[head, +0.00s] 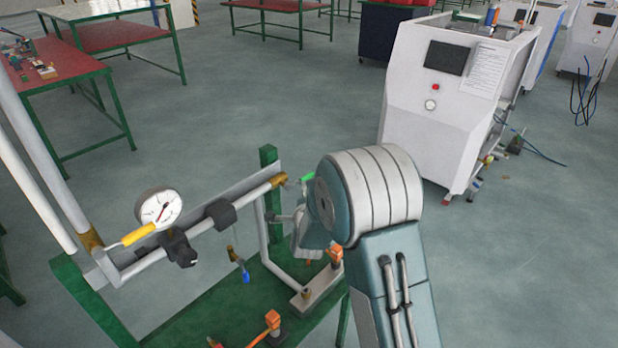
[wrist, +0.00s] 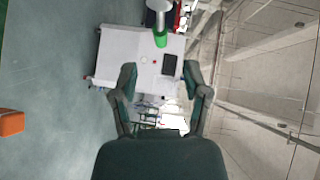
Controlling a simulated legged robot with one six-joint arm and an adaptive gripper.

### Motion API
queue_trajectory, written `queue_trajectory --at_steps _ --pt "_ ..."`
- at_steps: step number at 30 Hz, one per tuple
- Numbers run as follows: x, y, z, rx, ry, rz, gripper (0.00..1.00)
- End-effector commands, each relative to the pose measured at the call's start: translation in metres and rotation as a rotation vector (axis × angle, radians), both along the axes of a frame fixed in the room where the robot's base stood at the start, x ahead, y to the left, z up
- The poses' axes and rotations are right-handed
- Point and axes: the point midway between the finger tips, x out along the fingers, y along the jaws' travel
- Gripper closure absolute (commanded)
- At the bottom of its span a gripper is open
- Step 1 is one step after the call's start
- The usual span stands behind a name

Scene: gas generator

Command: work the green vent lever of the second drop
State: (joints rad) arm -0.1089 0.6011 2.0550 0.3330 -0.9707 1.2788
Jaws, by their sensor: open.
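A green lever (head: 307,178) shows at the right end of the pipe rig in the head view, beside my arm's big joint, which hides part of the area. In the wrist view, a green piece (wrist: 166,37), seemingly the same lever, is at the top centre, at the end of a pale pipe (wrist: 159,6). My gripper (wrist: 160,74) has its two fingers spread with nothing between them. The green piece appears just above the fingertips in that picture, apart from them; depth is hard to judge. In the head view my arm mostly hides the gripper.
The rig's pipe (head: 193,230) carries a gauge (head: 159,209), a yellow lever (head: 139,234) and a hanging blue-tipped lever (head: 245,275). Orange handles (head: 273,320) stand on the green bench (head: 240,308). A white machine (head: 437,105) stands behind. Open floor lies between.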

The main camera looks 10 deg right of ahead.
Motion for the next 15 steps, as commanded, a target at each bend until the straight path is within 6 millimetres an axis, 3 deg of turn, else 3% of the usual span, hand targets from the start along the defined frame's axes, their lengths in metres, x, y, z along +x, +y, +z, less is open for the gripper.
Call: queue_trajectory --at_steps 9,15 --pt "0.055 -0.011 -0.008 0.0 0.001 0.0 0.4" --pt "0.078 -0.014 -0.012 -0.002 0.002 0.0 0.4"
